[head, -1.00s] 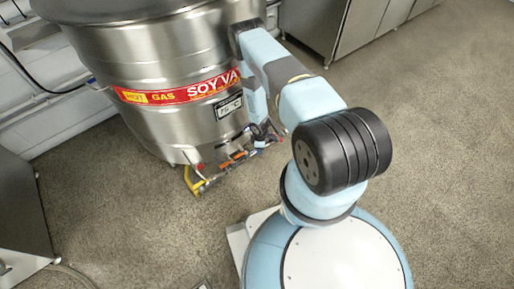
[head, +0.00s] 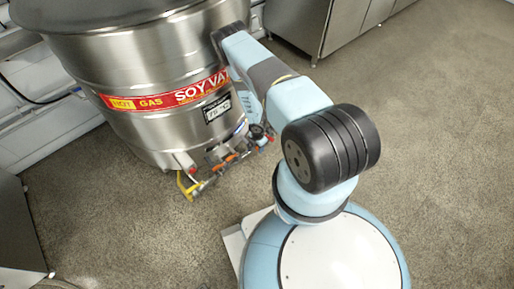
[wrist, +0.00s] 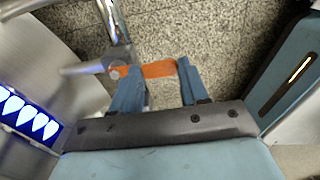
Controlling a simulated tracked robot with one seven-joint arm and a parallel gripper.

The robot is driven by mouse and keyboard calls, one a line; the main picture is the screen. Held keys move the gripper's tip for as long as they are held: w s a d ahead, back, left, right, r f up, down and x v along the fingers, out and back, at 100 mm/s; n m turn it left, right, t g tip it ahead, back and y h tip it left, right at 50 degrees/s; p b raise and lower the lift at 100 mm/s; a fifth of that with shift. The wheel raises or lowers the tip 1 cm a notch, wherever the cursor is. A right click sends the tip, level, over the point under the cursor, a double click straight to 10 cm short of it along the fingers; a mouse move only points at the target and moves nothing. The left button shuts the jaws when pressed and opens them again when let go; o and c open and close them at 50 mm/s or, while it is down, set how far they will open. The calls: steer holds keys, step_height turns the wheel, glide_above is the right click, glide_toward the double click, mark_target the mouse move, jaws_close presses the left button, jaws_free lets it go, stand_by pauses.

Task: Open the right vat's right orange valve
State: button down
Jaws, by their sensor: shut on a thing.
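The right orange valve has an orange lever (wrist: 158,70) on a metal pipe, seen close up in the wrist view. My gripper (wrist: 157,70) is shut on this lever, with one blue finger at each end of its visible part. In the head view the steel vat (head: 150,60) with a red and yellow label stands at the left. Its valve piping (head: 205,180) runs low along its front, with orange handles and a yellow handle (head: 187,186). My arm reaches down beside the vat and hides most of my gripper there.
Steel cabinets (head: 320,28) stand behind at the top. Another steel unit (head: 18,235) is at the left edge. The speckled floor (head: 440,130) to the right is clear. A blue-lit panel (wrist: 28,120) lies at the left of the wrist view.

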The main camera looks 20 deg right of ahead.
steer(key=shift+w+d, duration=0.15)
stand_by(0.3)
steer(key=c, duration=0.6)
jaws_free()
steer(key=shift+o, duration=0.2)
step_height(320, 180, up, 14)
steer(key=shift+f, duration=0.15)
